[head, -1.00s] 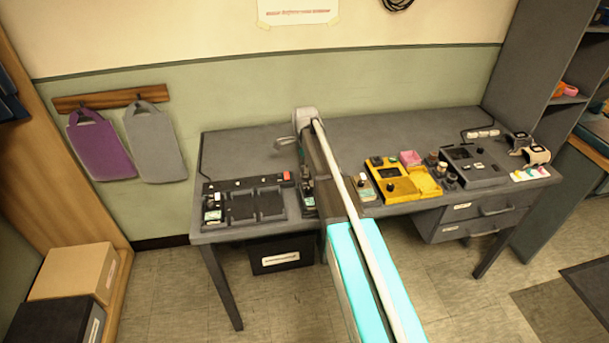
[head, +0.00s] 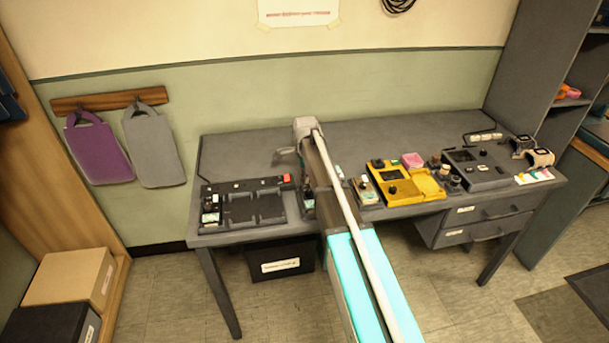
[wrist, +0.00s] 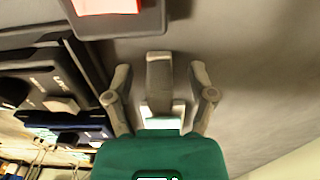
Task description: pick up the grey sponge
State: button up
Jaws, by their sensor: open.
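My gripper (wrist: 159,90) is open in the wrist view, with one grey finger on each side. A grey block with a pale end (wrist: 159,72) shows between the fingers, with gaps on both sides. It may be the grey sponge, but I cannot tell for sure, nor whether it touches anything of the gripper. In the head view my arm reaches over the middle of the grey desk (head: 405,132) and hides most of the gripper and the spot below it. I cannot pick out the sponge there.
A black pedal board (head: 240,207) stands left of my arm. The back of the desk is mostly clear. A wooden-sided shelf stands at the left.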

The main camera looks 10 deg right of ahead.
grip_shut()
jog(key=shift+r, duration=0.1)
dwell(0.4)
notch_tip(320, 180, up, 2)
jog(key=p, duration=0.2)
jog(key=shift+r+p, duration=0.25)
jog(key=shift+p, duration=0.15)
jog(key=s+r+p, duration=1)
jog(key=s, duration=0.4)
jog(key=shift+r, duration=0.15)
